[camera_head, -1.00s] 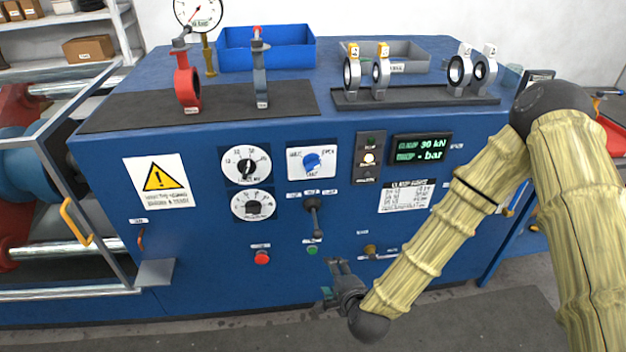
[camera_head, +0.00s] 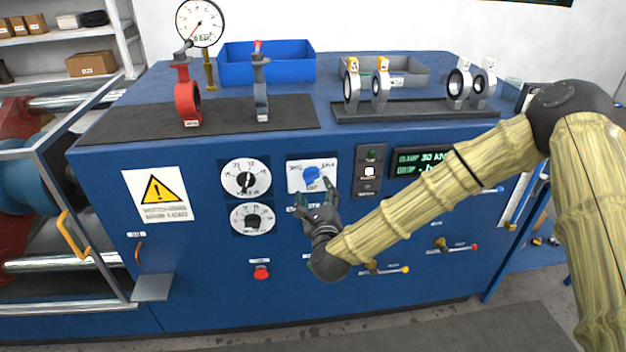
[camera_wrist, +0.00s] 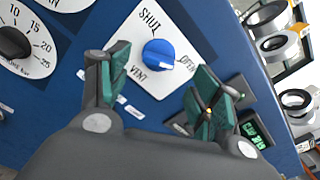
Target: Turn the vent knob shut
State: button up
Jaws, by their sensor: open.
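The blue vent knob (camera_head: 312,175) sits on a white square plate on the front of the blue cabinet. In the wrist view the knob (camera_wrist: 158,52) has the words SHUT, OPEN and VENT around it. My gripper (camera_head: 316,194) is open and empty in front of the plate, just below the knob. In the wrist view its two green-padded fingers stand left and right of the knob, apart from it. In the head view the fingers cover the lower part of the plate.
Two white dials (camera_head: 246,179) are left of the knob, and a switch panel (camera_head: 369,172) and a display (camera_head: 420,161) are right. A red button (camera_head: 261,272) is below left. Small levers (camera_head: 384,268) stick out lower right. Valve discs (camera_head: 351,88) stand on the cabinet top.

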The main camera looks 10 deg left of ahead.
aim_at(313, 181)
jog(key=shift+p+x, duration=0.65)
jog(key=shift+x, duration=2.4)
jog(key=c, duration=1)
